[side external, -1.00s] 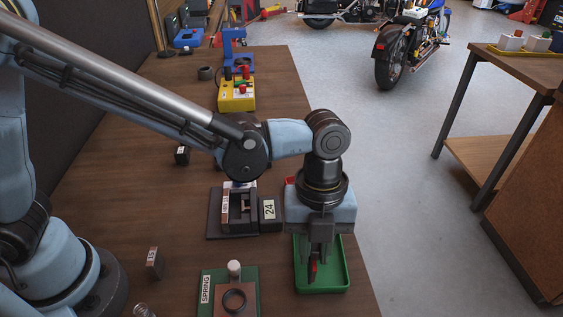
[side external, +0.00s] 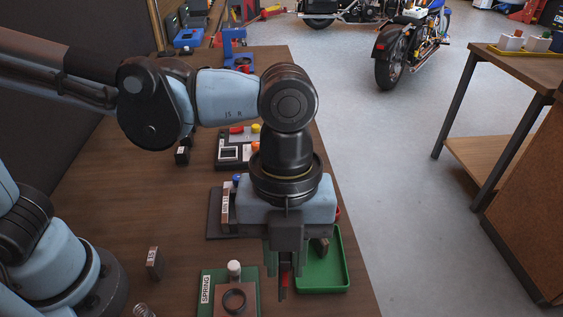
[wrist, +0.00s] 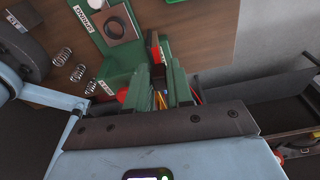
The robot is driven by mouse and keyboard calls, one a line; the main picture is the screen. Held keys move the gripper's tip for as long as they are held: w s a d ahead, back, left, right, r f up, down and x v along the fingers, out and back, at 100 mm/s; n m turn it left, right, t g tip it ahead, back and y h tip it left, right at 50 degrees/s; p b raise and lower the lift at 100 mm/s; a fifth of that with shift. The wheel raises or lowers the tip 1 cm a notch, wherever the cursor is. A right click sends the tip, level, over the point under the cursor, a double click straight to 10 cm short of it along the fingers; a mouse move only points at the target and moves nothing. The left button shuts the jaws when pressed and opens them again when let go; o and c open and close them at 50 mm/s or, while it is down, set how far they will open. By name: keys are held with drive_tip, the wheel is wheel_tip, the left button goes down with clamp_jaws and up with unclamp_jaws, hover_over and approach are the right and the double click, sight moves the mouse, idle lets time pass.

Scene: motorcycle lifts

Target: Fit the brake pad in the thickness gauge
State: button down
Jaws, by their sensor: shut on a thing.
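My gripper (side external: 284,284) is shut on the brake pad (side external: 285,278), a thin dark piece with a red face. It hangs upright between the spring fixture and the green tray in the side view. In the wrist view the pad (wrist: 155,50) sticks out beyond the finger ends of my gripper (wrist: 165,72). The thickness gauge (side external: 226,205), a dark base with a white label strip, is behind my wrist, on its left. Most of the gauge, including its display, is hidden by my wrist. The pad is apart from the gauge.
The green tray (side external: 346,275) lies at the bench's right edge, with a dark piece showing near its far end. The spring fixture (side external: 207,300) is close on the left. A small block (side external: 154,262) stands farther left. Springs (wrist: 78,73) show in the wrist view. A button panel (side external: 228,153) is farther back.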

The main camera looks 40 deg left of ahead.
drive_tip(key=w+a+f+n, duration=0.1)
drive_tip(key=w+a, duration=0.4)
drive_tip(key=a, duration=0.5)
drive_tip(key=w+a+f, duration=0.1)
drive_tip(key=w+a, duration=0.3)
drive_tip(key=a, duration=0.6)
drive_tip(key=shift+a+f, duration=0.1)
drive_tip(key=shift+f, duration=2.25)
drive_tip(key=shift+f, duration=1.65)
drive_tip(key=c, duration=0.9)
unclamp_jaws()
drive_tip(key=shift+o, duration=0.2)
drive_tip(key=o, duration=0.3)
drive_tip(key=shift+o, duration=0.2)
